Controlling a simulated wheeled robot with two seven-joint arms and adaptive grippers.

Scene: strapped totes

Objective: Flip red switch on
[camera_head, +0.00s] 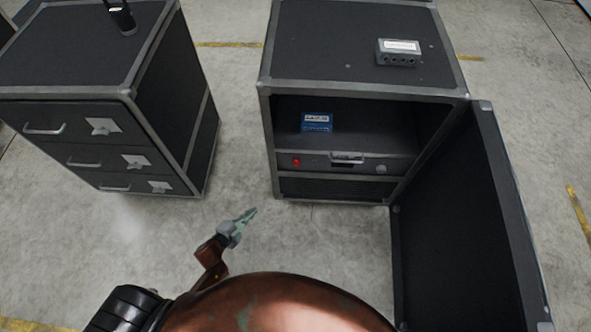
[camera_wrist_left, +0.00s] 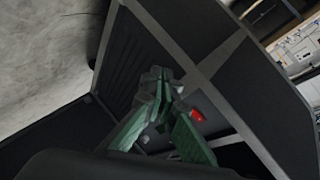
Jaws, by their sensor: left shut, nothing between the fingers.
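The red switch (camera_head: 296,162) sits at the left end of a dark panel (camera_head: 325,163) inside the open cabinet (camera_head: 267,120). In the left wrist view the red switch (camera_wrist_left: 197,116) shows just right of my fingertips. I cannot tell whether it is on or off. My left gripper (camera_head: 252,211) is shut and empty, in front of the cabinet and to the lower left of the switch, apart from it in the head view. Its green fingers (camera_wrist_left: 165,88) meet at the tips in the left wrist view. My right gripper is not in view.
The cabinet door (camera_head: 465,215) stands open to the right. A blue box (camera_head: 317,122) lies on the shelf above the panel. A grey device (camera_head: 398,53) sits on the cabinet top. A drawer cabinet (camera_head: 165,100) stands left, with bare floor between.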

